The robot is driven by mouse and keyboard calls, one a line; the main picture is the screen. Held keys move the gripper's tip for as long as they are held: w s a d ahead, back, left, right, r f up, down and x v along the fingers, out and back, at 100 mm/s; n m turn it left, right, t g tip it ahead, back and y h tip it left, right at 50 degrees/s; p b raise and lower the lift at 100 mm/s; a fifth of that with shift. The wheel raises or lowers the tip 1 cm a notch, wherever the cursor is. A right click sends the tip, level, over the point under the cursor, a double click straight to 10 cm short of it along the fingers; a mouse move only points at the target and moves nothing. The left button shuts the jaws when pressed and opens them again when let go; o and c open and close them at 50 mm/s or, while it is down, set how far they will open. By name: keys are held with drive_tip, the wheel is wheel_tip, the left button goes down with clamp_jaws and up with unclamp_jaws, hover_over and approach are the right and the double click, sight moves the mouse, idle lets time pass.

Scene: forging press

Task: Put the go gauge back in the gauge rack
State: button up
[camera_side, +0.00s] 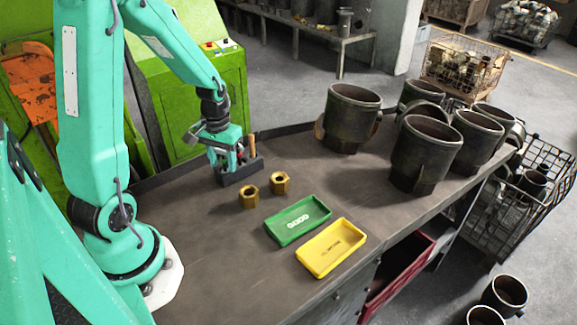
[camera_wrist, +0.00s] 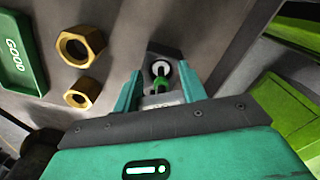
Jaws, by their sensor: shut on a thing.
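My gripper (camera_side: 228,160) is over the dark gauge rack (camera_side: 240,173) at the table's back left edge in the side view. In the wrist view, my gripper (camera_wrist: 160,92) has its fingers on both sides of a green-handled gauge, the go gauge (camera_wrist: 162,83), and is shut on it. A pale ring shows at the gauge's far end, against a dark part of the rack (camera_wrist: 165,52). I cannot tell whether the gauge is seated in the rack or just above it. In the side view the fingers mostly hide the gauge.
Two brass nuts (camera_side: 248,196) (camera_side: 280,183) stand in front of the rack. A green GOOD tray (camera_side: 270,231) and a yellow tray (camera_side: 315,266) lie nearer. Several large dark cylinders (camera_side: 425,155) stand at the right. The middle of the table is clear.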

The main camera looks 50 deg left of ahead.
idle(0.3)
drive_tip(key=o, duration=1.2)
drive_tip(key=shift+c, duration=0.2)
drive_tip(key=shift+r, duration=0.15)
drive_tip(key=shift+r, duration=3.3)
drive_tip(key=shift+r, duration=0.15)
drive_tip(key=shift+r, duration=1.4)
